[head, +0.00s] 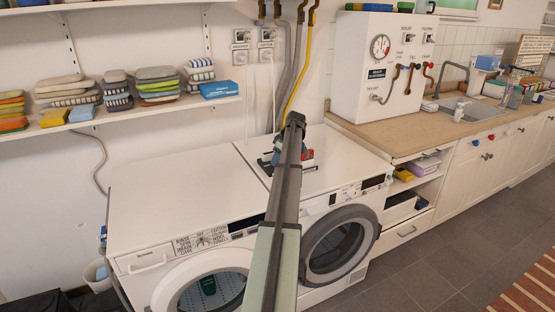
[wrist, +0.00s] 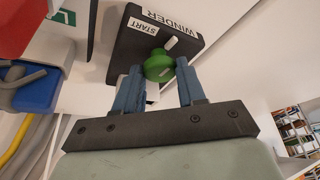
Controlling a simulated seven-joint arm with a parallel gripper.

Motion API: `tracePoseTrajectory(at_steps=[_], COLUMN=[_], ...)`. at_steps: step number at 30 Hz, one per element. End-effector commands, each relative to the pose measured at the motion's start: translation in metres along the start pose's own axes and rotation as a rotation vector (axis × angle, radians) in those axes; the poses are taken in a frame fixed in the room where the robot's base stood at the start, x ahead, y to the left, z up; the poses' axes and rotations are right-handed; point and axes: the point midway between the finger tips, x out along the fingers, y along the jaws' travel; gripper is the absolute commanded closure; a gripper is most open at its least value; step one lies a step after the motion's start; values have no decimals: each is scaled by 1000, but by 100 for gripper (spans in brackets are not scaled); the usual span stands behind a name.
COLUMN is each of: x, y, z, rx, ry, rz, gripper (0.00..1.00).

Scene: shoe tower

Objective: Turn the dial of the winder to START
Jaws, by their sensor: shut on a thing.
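The winder (wrist: 128,42) is a dark plate with white WINDER and START labels, seen at a slant and upside down in the wrist view. Its round green dial (wrist: 158,64) stands out from the plate and carries a short white mark. The START label (wrist: 145,27) is on the plate beyond the dial, and a white bar lies beside it. My gripper (wrist: 159,75) has its blue fingers on either side of the dial and is shut on it. In the head view my arm covers the dial, and I cannot make out the winder's labels there.
A red part (wrist: 25,30) and a blue part (wrist: 38,88) with grey piping sit close to the left of my gripper in the wrist view. Two white front-loading machines (head: 185,205) stand below my arm. A white panel box (head: 375,65) stands on the counter.

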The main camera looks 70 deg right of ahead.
Motion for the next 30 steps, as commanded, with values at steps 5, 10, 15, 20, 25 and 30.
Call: tracePoseTrajectory(at_steps=[5, 10, 15, 20, 25, 30], x=[0, 0, 0, 0, 0, 0], y=[2, 2, 2, 2, 2, 1], z=[-1, -1, -1, 0, 0, 0], rx=[-77, -120, -136, -139, -139, -138], ry=[0, 0, 0, 0, 0, -1], rz=[-31, -48, -55, -56, -56, -56], gripper=[91, 91, 91, 91, 91, 48])
